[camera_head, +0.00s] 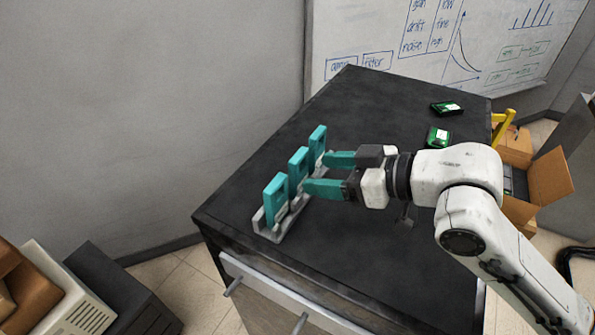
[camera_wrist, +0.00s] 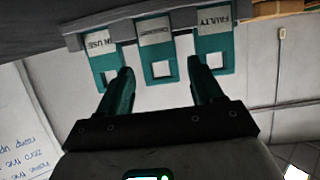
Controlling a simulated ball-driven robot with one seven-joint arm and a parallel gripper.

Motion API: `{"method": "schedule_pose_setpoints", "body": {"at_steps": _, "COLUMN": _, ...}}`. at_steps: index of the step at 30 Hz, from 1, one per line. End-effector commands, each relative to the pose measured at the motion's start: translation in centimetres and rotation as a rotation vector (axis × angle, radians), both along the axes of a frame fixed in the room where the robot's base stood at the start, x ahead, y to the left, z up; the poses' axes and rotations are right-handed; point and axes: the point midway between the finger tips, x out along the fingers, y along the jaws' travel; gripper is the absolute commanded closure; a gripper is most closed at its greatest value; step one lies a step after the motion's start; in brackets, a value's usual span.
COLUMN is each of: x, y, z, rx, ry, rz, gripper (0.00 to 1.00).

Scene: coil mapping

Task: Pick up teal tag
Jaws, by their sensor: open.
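Three teal tags stand upright in a row in a grey rack (camera_head: 268,234) near the left edge of the dark table: a near tag (camera_head: 276,198), a middle tag (camera_head: 299,170) and a far tag (camera_head: 317,142). In the wrist view the rack (camera_wrist: 72,41) runs along the top. Its left tag (camera_wrist: 105,65) reads "IN USE" and its right tag (camera_wrist: 215,44) reads "FAULTY"; the middle tag's (camera_wrist: 157,52) label is too small to read. My gripper (camera_head: 326,173) is open, its teal fingers pointing at the row. In the wrist view the open gripper (camera_wrist: 160,70) straddles the middle tag's line, with nothing held.
Two green boxes (camera_head: 437,137) (camera_head: 446,108) lie at the table's far right. An open cardboard box (camera_head: 552,176) and a yellow frame (camera_head: 504,127) stand beyond that edge. A whiteboard (camera_head: 400,50) is behind. The tabletop (camera_head: 345,105) beyond the rack is clear.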

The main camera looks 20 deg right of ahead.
Motion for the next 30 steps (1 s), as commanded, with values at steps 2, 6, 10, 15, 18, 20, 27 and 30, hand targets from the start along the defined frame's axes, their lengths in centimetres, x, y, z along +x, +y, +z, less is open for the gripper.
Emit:
{"method": "schedule_pose_setpoints", "body": {"at_steps": 2, "x": 0.6, "y": 0.5, "z": -0.1, "rx": 0.001, "ry": -0.001, "rz": 0.001, "gripper": 0.34}}
{"method": "schedule_pose_setpoints", "body": {"at_steps": 6, "x": 1.1, "y": 0.9, "z": -0.3, "rx": 0.000, "ry": 0.000, "rz": 0.001, "gripper": 0.34}}
{"method": "schedule_pose_setpoints", "body": {"at_steps": 10, "x": 2.4, "y": 1.7, "z": -0.6, "rx": 0.000, "ry": 0.001, "rz": 0.003, "gripper": 0.34}}
{"method": "schedule_pose_setpoints", "body": {"at_steps": 15, "x": 4.3, "y": 2.9, "z": -1.6, "rx": -0.001, "ry": 0.001, "rz": 0.002, "gripper": 0.34}}
{"method": "schedule_pose_setpoints", "body": {"at_steps": 18, "x": 4.9, "y": 3.2, "z": -2.0, "rx": 0.000, "ry": -0.001, "rz": 0.001, "gripper": 0.34}}
{"method": "schedule_pose_setpoints", "body": {"at_steps": 20, "x": 5.0, "y": 3.3, "z": -2.1, "rx": 0.000, "ry": -0.001, "rz": 0.001, "gripper": 0.34}}
{"method": "schedule_pose_setpoints", "body": {"at_steps": 27, "x": 5.0, "y": 3.3, "z": -2.2, "rx": -0.001, "ry": -0.002, "rz": 0.001, "gripper": 0.38}}
{"method": "schedule_pose_setpoints", "body": {"at_steps": 30, "x": 5.0, "y": 3.3, "z": -2.2, "rx": -0.001, "ry": -0.002, "rz": 0.001, "gripper": 0.47}}
